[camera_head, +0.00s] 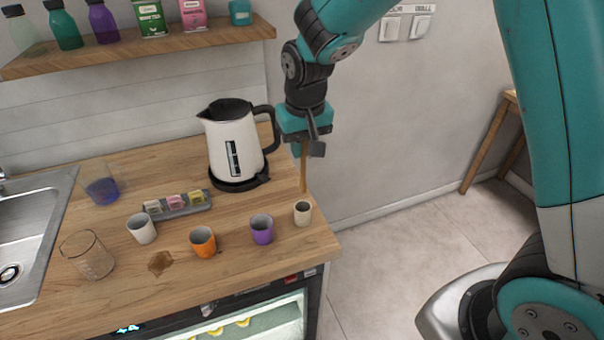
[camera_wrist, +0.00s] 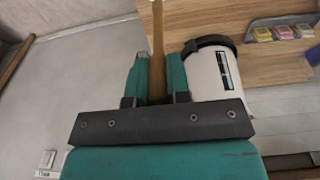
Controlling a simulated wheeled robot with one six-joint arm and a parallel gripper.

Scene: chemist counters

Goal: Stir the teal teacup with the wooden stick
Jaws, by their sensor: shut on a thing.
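My gripper (camera_head: 303,148) is shut on the wooden stick (camera_head: 304,172), which hangs nearly upright below it. In the wrist view the stick (camera_wrist: 157,40) runs between the two teal fingers of my gripper (camera_wrist: 159,78). The stick's lower end shows just above or behind the small cream cup (camera_head: 303,214) at the counter's right corner; it does not appear inside it. I see no clearly teal teacup on the counter. The other cups there are purple (camera_head: 262,231), orange (camera_head: 203,243) and white (camera_head: 142,229).
A white kettle (camera_head: 232,145) stands behind the cups, left of my gripper. A grey tray (camera_head: 180,211) holds small coloured packets. Two clear beakers (camera_head: 88,256) (camera_head: 101,187) stand near the sink (camera_head: 22,235). A brown spill (camera_head: 160,263) marks the counter. A shelf (camera_head: 140,46) holds bottles and boxes.

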